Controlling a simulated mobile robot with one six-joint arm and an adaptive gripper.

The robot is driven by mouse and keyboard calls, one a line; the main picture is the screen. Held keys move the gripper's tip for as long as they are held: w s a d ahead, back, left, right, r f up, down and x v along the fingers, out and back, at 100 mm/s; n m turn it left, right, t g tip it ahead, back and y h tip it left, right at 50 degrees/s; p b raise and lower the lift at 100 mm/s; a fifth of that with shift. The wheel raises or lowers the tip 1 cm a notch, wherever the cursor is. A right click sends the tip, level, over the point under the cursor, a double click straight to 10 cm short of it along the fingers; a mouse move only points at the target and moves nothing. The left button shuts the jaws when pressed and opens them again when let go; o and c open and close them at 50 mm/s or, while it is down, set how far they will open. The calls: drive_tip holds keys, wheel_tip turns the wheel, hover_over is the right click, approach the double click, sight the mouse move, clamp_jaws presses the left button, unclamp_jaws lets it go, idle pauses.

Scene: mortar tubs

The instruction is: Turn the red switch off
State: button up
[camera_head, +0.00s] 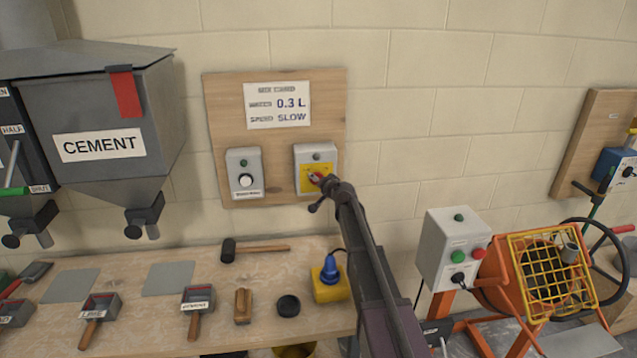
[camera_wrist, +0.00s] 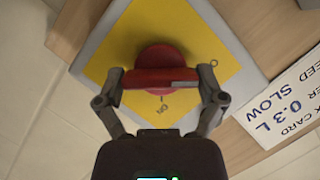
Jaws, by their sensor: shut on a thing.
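The red switch (camera_head: 315,177) is a round knob with a bar handle on a yellow plate (camera_head: 308,190), on the front of a grey box (camera_head: 301,154) on a wooden wall board. My gripper (camera_wrist: 160,80) is shut on the bar, one finger at each end. In the head view my gripper (camera_head: 319,186) partly covers the knob.
A card (camera_head: 277,105) hangs above. The workbench (camera_head: 115,270) below holds scoops, a mallet (camera_head: 255,249) and a yellow block with a blue plug (camera_head: 329,279). An orange mixer (camera_head: 541,273) stands right.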

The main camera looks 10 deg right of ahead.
drive_tip(key=o, duration=0.8)
drive_tip(key=shift+f+m, duration=0.1)
drive_tip(key=shift+m, duration=0.2)
drive_tip(key=m+t+y+b, duration=0.1)
drive_tip(key=m+b, duration=0.2)
drive_tip(key=shift+f+y, duration=0.1)
drive_tip(key=shift+y, duration=0.3)
drive_tip(key=m+t+b, duration=0.1)
drive_tip(key=m, duration=0.1)
drive_tip(key=m+y+b, duration=0.1)
drive_tip(key=m+b, duration=0.1)
drive_tip(key=shift+m+t, duration=0.4)
drive_tip(key=v, duration=1.4)
drive_tip(key=shift+s+a+f+n+g+h+p, duration=0.25)
drive_tip(key=shift+s+a+f+n+g+p, duration=1)
drive_tip(key=shift+s+n+g, duration=1.05)
drive_tip(key=shift+s+a+f+n+g+h+p, duration=0.2)
drive_tip(key=shift+s+a+f+n+g+p, duration=0.6)
drive_tip(key=shift+s+a+f+n+g, duration=1.45)
drive_tip(key=shift+s+a+f+n+g+h+p, duration=0.25)
drive_tip(key=shift+s+a+f+n+g+p, duration=0.45)
drive_tip(key=shift+s+n, duration=1.8)
